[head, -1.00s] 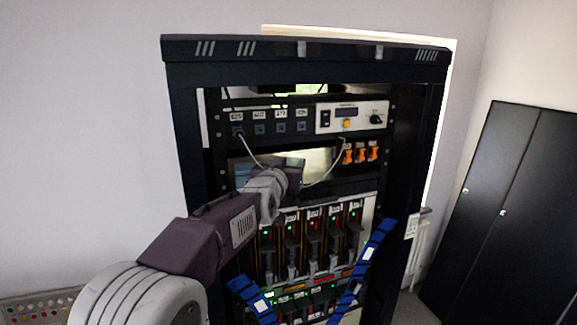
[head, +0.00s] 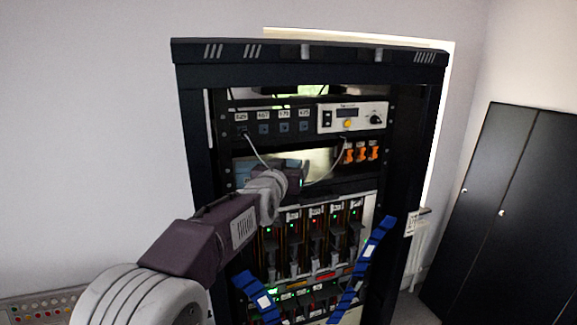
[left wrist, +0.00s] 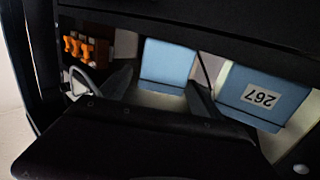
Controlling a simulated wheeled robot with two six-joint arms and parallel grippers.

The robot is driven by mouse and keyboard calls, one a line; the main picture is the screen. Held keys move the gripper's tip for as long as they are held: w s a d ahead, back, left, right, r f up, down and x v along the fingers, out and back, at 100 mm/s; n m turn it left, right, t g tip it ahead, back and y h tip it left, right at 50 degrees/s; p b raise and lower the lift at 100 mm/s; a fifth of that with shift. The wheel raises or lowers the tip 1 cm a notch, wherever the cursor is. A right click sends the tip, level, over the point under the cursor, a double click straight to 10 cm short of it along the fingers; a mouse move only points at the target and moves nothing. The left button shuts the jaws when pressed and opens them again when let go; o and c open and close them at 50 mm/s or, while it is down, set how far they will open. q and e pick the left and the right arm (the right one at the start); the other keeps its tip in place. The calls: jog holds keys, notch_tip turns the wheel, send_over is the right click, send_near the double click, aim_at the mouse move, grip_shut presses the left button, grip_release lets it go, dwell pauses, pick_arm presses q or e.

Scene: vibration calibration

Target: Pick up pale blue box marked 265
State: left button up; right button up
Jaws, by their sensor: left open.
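A pale blue box (left wrist: 167,63) with no label in sight shows in the left wrist view, between the fingers of my open left gripper (left wrist: 155,92). I cannot tell whether the fingers touch it. A second pale blue box (left wrist: 262,95) to its right bears an upside-down label that reads 267. No label reading 265 can be made out. In the head view my left gripper (head: 292,182) reaches into the rack's open shelf bay, and its fingers are largely hidden by the wrist. My right gripper is not in view.
The dark rack (head: 195,140) frames the bay. Orange switches (head: 361,152) sit right of the bay and also show in the left wrist view (left wrist: 85,48). A grey cable (head: 258,153) hangs before the bay. Blue straps (head: 372,252) cross below. A black cabinet (head: 500,215) stands right.

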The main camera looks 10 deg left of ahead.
pick_arm(q)
jog(key=s+b, duration=0.2)
jog(key=s, duration=0.7)
jog(key=shift+r+b, duration=0.2)
jog(key=shift+b, duration=0.1)
